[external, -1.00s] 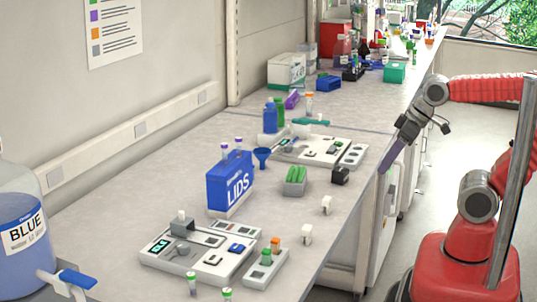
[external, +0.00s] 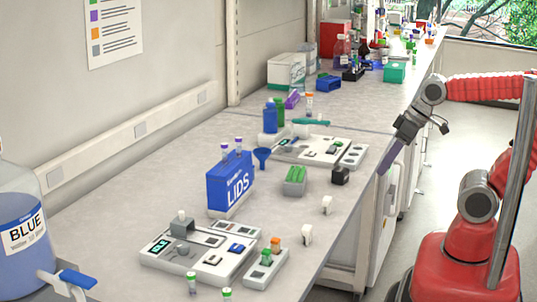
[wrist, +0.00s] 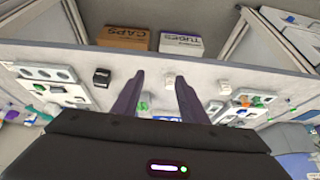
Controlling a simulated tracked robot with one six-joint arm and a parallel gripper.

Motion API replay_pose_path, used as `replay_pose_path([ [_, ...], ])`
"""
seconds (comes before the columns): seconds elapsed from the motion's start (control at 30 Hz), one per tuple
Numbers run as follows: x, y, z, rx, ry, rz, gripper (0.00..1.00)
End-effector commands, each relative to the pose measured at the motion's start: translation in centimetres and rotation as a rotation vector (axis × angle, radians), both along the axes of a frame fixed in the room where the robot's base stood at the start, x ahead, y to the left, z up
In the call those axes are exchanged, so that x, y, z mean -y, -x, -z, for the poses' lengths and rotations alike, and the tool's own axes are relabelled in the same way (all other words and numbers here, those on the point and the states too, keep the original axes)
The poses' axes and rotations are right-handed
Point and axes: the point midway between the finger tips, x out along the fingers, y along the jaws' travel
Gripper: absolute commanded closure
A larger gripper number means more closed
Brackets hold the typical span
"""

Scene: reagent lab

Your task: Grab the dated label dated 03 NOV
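No date text such as 03 NOV is legible in either view, so I cannot tell which thing is the dated label. Two small white pieces stand near the bench's front edge, one farther (external: 327,205) and one nearer (external: 307,235). In the wrist view, white pieces appear just beyond my fingertips (wrist: 170,81) and to the right (wrist: 224,87). A small black block (external: 340,175) stands near the same edge, at left in the wrist view (wrist: 102,77). My gripper (external: 381,170) hangs just off the bench edge, its purple fingers apart and empty in the wrist view (wrist: 159,76).
A blue LIDS box (external: 230,183), a green-topped rack (external: 295,181) and grey-white instrument trays (external: 200,262) stand on the bench. CAPS (wrist: 122,38) and TUBES (wrist: 181,44) boxes show at the top of the wrist view. The floor beside the bench is clear.

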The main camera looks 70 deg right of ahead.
Motion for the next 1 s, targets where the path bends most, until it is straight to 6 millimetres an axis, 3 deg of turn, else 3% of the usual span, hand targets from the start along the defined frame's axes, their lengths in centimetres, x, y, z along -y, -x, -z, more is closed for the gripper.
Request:
replay_pose_path([
  [0.57,-5.5,-2.4,4.1,-0.389,-0.41,0.329,0.61],
  [1.0,-9.9,-6.1,6.0,-0.723,-0.729,0.626,0.61],
])
